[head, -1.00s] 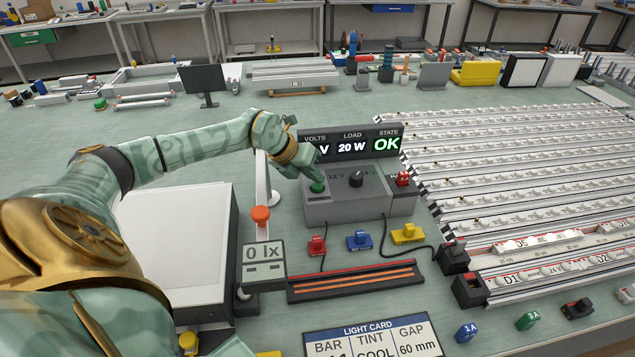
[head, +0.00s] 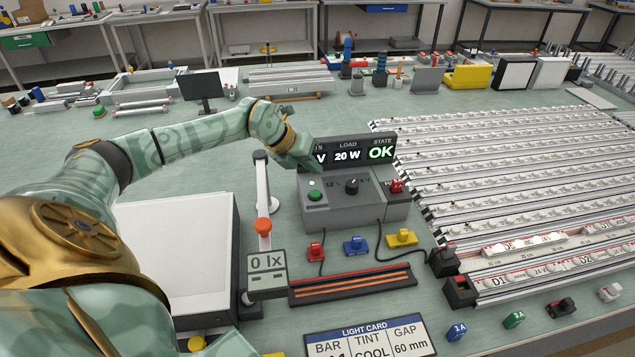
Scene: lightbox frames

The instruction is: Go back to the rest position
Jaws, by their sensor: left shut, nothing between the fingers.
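My left gripper (head: 309,165) is shut and empty. It hangs in front of the left part of the power supply's display and covers part of the volts reading. The grey power supply box (head: 350,210) stands in the middle of the bench. Its display (head: 348,154) reads 20 W and OK. A green button (head: 314,193) on the box's top left is now uncovered, a little below my gripper and apart from it. A black knob (head: 351,187) sits to its right. My right gripper is not in view.
A light meter (head: 267,272) reading 0 lx and a white panel box (head: 180,250) stand at the left, under my arm. Red, blue and yellow plugs (head: 356,245) lie in front of the supply. Long light bars (head: 510,170) fill the right. A small monitor (head: 201,86) stands behind.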

